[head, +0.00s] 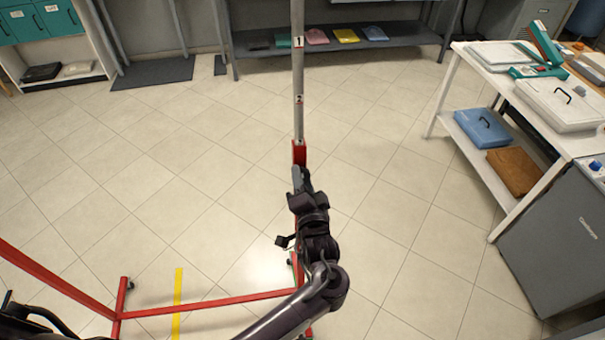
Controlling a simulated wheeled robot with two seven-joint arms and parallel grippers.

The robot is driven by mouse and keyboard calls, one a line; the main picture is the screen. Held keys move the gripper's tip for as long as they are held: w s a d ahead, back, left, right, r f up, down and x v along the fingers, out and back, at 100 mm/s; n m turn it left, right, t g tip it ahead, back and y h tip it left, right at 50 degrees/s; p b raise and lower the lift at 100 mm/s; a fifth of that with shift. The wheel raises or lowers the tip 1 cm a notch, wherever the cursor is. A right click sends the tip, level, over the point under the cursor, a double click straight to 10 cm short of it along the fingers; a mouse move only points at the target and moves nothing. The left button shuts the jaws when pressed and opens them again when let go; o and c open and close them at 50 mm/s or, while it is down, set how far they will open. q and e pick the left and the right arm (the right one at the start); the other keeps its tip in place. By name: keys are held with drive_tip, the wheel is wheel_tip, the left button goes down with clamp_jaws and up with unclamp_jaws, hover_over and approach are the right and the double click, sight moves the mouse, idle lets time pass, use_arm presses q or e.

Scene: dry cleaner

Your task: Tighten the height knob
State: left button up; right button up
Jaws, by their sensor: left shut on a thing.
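A grey steel post (298,70) with number marks 1 and 2 rises from a red collar (299,152) on the red rack upright. My left gripper (300,178) is at the front of the upright, just below the top of the collar. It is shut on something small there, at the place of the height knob. The knob itself is hidden by the fingers and wrist. My left forearm covers most of the lower upright. My right gripper is not in view.
The red base frame (215,305) runs along the floor on casters, across a yellow floor strip (178,285). A white table (470,70) and a grey cabinet (555,235) stand at right. A shelf (265,50) with folded cloths is at the back. The tiled floor between is clear.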

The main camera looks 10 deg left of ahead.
use_arm(q)
drive_tip(key=shift+m, duration=0.3)
idle(0.4)
drive_tip(key=o, duration=1)
drive_tip(key=shift+c, duration=0.2)
drive_tip(key=b+v, duration=0.2)
drive_tip(key=v, duration=0.5)
drive_tip(key=shift+s+d, duration=0.2)
drive_tip(key=shift+s, duration=0.2)
